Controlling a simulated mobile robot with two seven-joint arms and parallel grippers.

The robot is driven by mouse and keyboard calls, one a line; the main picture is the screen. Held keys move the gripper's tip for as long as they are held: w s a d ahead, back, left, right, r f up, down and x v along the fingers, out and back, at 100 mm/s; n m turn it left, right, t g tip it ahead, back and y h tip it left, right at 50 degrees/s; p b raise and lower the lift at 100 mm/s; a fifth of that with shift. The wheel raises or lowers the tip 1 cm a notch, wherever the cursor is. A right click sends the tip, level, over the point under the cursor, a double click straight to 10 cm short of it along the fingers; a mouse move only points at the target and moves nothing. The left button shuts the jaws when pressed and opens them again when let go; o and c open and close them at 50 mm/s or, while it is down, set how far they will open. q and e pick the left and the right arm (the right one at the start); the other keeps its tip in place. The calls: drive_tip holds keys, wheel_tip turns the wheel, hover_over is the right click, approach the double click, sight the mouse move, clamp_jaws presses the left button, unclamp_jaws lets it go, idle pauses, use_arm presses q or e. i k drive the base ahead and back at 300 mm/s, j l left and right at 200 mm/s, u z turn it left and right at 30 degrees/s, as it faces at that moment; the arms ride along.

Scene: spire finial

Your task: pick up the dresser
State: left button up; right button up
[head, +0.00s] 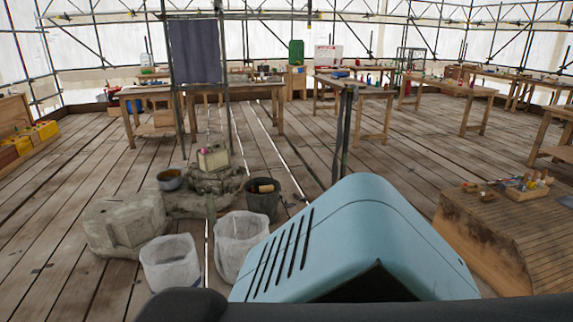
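I cannot make out with certainty which thing is the dresser. Small hand tools, some with wooden handles, stand in a wooden tray (521,194) on the low plank-topped block at the right. They are too small to tell apart. A grey bucket (262,205) left of centre holds something with a wooden top. Neither my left gripper nor my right gripper is in view.
A rough stone block (127,222) and two white-lined bins (170,264) (238,240) stand at left front. A low plank-topped block (495,235) stands at the right. Workbenches (215,91) line the back. Open plank floor (262,150) lies between.

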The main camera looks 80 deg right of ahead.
sight(470, 187)
drive_tip(key=z, duration=3.9)
drive_tip(key=i+u, duration=0.25)
drive_tip(key=i, duration=0.7)
drive_tip(key=i+l+u, duration=0.1)
drive_tip(key=i+u, duration=0.15)
drive_tip(key=i, duration=0.75)
drive_tip(key=i+z, duration=0.15)
drive_tip(key=i, duration=1.2)
drive_tip(key=i+z, duration=0.15)
drive_tip(key=i, duration=0.55)
drive_tip(key=i+j+z, duration=0.1)
drive_tip(key=i+j, duration=0.15)
drive_tip(key=i, duration=0.4)
